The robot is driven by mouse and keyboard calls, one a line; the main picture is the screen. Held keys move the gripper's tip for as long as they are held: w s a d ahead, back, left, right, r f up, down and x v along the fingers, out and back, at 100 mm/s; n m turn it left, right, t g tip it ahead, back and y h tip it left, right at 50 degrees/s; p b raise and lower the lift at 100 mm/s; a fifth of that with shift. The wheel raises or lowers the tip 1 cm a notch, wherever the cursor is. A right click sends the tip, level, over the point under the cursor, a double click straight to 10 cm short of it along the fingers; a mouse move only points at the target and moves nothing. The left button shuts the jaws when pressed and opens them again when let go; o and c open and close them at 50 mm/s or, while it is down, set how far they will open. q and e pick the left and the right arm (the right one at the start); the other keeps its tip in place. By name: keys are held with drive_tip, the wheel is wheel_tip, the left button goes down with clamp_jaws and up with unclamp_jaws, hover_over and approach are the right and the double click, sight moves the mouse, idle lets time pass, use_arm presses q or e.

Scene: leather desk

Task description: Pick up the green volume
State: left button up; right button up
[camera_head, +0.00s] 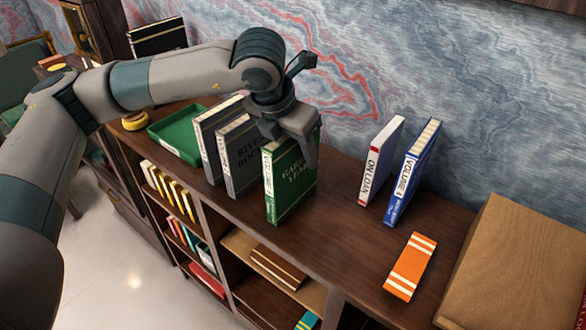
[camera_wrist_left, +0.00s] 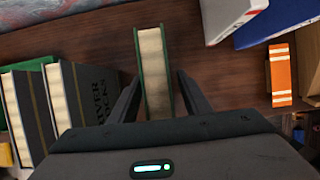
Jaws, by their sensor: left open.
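The green volume (camera_head: 289,182) stands upright on top of the dark wooden bookcase, with "GARDEN YEAR" lettering on its cover. My left gripper (camera_head: 312,150) is over its upper part, pointing down. In the left wrist view, the green volume (camera_wrist_left: 153,75) shows its page edges between the two open fingers of my left gripper (camera_wrist_left: 158,95), with a visible gap at least on the right finger's side. The head view does not show whether the fingers touch it. My right gripper is in neither view.
A grey book (camera_head: 240,155) and another dark book stand just left of the green volume, beside a green tray (camera_head: 178,138). A white book (camera_head: 380,160) and a blue book (camera_head: 412,172) stand to the right. An orange book (camera_head: 410,267) lies near a brown box (camera_head: 520,265). Bare wood lies between.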

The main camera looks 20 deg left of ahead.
use_arm(q)
drive_tip(key=shift+f+b, duration=0.25)
drive_tip(key=shift+b, duration=0.6)
idle(0.9)
clamp_jaws()
